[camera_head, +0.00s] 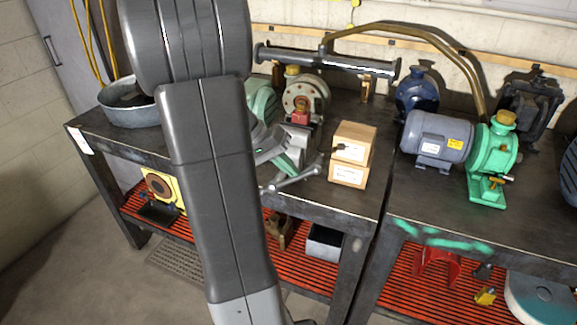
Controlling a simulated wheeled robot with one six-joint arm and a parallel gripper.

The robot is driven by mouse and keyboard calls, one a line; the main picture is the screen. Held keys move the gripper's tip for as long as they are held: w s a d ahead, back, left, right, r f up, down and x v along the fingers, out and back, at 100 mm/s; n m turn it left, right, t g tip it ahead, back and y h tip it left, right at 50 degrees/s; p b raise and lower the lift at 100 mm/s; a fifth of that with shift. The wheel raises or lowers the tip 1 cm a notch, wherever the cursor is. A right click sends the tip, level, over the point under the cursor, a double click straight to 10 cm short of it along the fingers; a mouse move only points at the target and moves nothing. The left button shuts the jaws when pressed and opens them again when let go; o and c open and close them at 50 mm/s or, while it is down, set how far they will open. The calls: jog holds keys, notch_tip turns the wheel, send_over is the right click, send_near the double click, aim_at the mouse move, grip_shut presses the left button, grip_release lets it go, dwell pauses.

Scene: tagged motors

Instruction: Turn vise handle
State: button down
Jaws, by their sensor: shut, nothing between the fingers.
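A grey metal bar that looks like the vise handle (295,181) sticks out at the vise's front, slanting up to the right over the bench edge. My arm comes down from the top across the left middle of the picture. Nothing of mine is seen touching the handle.
Two stacked cardboard boxes (351,154) stand close right of the vise. A flanged motor (306,97) is behind it. A grey and green pump motor (441,139) stands on the right bench. A round metal tub (128,106) is at left. Open floor (95,255) lies front left.

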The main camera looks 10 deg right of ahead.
jog(key=shift+f, duration=0.1)
jog(key=shift+s+d+f+y+b, duration=0.25)
jog(key=shift+d+f+y+b, duration=0.15)
jog(key=shift+b, duration=0.35)
jog(key=shift+s+d+f+t+y+b, duration=0.4)
jog(key=shift+s+d+t+y+b, duration=0.15)
jog(key=shift+t+y+b, duration=0.35)
jog(key=shift+w, duration=0.1)
